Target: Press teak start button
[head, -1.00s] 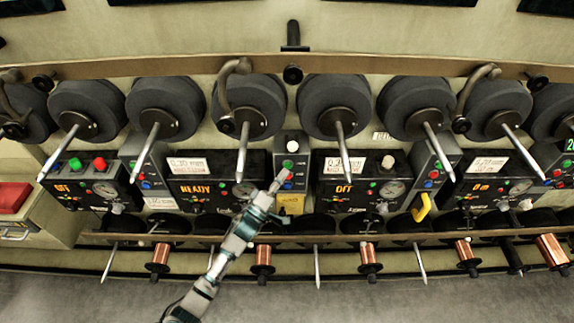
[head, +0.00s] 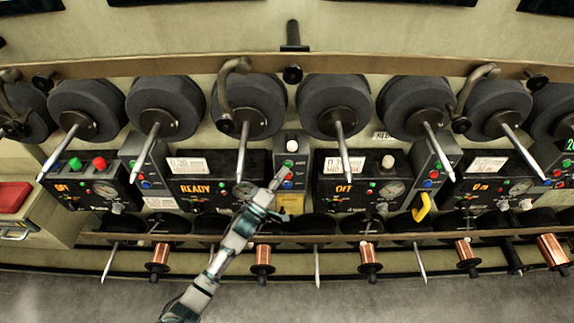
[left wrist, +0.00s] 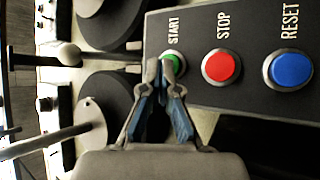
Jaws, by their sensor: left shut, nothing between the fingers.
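A grey button box (head: 292,148) stands between two dark machine panels in the middle of the head view. In the left wrist view, its panel (left wrist: 236,82) carries a green button (left wrist: 173,63) marked START, a red STOP button (left wrist: 222,66) and a blue RESET button (left wrist: 290,70). No "teak" label is readable. My left gripper (head: 281,172) is shut and empty. In the left wrist view its fingertips (left wrist: 164,68) overlap the green button and hide part of it. Whether they touch it, I cannot tell. My right gripper is not in view.
Dark spools (head: 249,105) on long spindles line the upper rack, and a lower rail (head: 400,236) holds copper spools (head: 263,257). The machine displays at left and right read READY (head: 196,189) and OFF (head: 344,189).

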